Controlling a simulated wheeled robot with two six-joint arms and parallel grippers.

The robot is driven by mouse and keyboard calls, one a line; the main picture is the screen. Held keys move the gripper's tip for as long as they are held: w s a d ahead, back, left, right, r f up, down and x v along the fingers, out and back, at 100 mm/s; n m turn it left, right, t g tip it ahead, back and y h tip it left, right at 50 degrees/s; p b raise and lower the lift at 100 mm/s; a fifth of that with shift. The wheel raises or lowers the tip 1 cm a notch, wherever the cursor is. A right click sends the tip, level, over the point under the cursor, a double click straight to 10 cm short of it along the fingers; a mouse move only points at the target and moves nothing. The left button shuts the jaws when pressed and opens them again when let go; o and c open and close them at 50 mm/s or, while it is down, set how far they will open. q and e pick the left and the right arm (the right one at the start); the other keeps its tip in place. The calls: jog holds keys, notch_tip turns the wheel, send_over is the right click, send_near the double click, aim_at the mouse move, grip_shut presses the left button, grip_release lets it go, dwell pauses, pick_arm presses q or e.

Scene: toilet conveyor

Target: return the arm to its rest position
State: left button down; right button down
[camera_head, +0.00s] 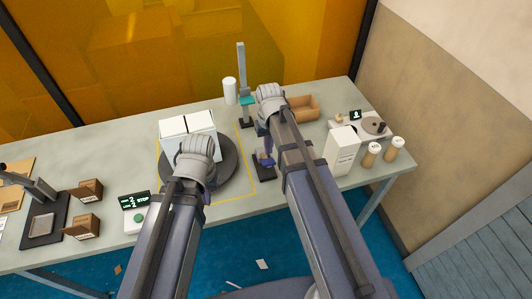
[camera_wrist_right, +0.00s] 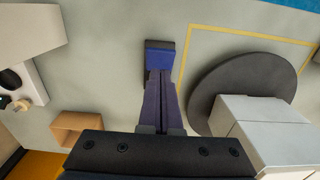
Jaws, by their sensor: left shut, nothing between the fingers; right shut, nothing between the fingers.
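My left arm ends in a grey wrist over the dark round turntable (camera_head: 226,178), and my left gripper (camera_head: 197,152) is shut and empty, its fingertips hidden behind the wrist. My right arm reaches over the middle of the table (camera_head: 84,150). My right gripper (camera_head: 263,131) is pointed down, shut and empty. Its closed fingers show in the right wrist view (camera_wrist_right: 162,92), where their tips appear close to a small dark stand with a blue top (camera_wrist_right: 160,56). I cannot tell whether they touch it.
White boxes (camera_head: 200,123) stand on the turntable. A brown open box (camera_head: 304,107), a white carton (camera_head: 341,150) and two lidded jars (camera_head: 371,154) stand at the right. A button box (camera_head: 137,216) is at the front left.

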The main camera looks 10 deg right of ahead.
jog(key=shift+a, duration=0.1)
jog(key=s+a+n+h, duration=0.1)
jog(key=s+a+n, duration=0.2)
jog(key=s+a, duration=0.7)
jog(key=s, duration=0.4)
jog(key=shift+s+a, duration=0.15)
jog(key=shift+s, duration=0.05)
